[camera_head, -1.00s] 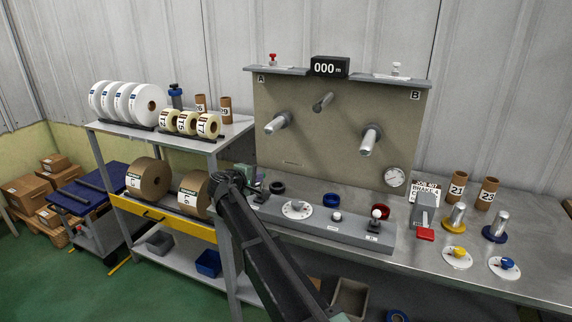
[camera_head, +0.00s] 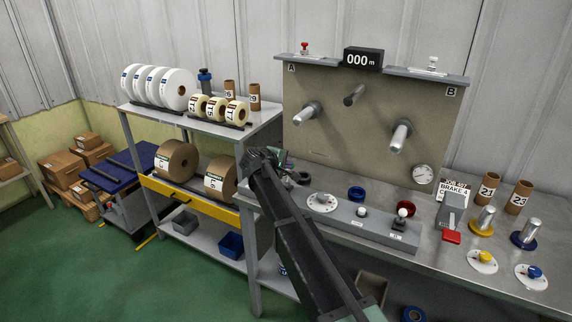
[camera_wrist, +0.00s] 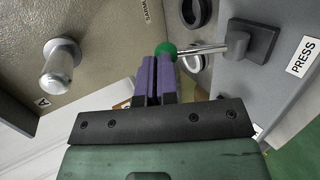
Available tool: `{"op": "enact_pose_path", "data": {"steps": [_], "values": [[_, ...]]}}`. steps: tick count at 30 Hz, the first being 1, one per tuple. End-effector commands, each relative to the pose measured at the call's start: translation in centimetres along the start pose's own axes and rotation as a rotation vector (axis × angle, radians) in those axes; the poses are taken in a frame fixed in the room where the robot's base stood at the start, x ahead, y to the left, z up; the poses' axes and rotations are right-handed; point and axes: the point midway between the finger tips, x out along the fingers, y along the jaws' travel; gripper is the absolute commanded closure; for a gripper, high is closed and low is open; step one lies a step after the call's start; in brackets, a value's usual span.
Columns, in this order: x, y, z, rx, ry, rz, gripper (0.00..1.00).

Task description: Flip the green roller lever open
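The green roller lever shows in the wrist view as a green ball knob (camera_wrist: 166,50) on a thin metal rod. The rod runs right to a grey pivot block (camera_wrist: 250,42) beside the PRESS label. My gripper (camera_wrist: 153,58) has two purple fingers almost together, with a narrow dark gap and nothing visible in it. The knob is at the right finger's tip; I cannot tell whether they touch. In the head view my gripper (camera_head: 284,158) is at the left end of the grey control panel, and my arm hides most of the lever.
Metal spindles (camera_head: 401,136) stick out of the backboard above. A shelf cart (camera_head: 195,204) with tape rolls stands left. Blue and red rings lie behind the panel.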

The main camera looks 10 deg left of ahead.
Motion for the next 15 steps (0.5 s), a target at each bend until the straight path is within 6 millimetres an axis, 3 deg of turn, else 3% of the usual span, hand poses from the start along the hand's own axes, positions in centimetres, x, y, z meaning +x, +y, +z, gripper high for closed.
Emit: {"op": "enact_pose_path", "data": {"steps": [8, 15], "values": [[-0.9, 0.4, 0.2, 0.001, -0.001, 0.001, 1.00], [-5.8, 1.4, 0.8, 0.003, -0.004, 0.001, 1.00]]}}
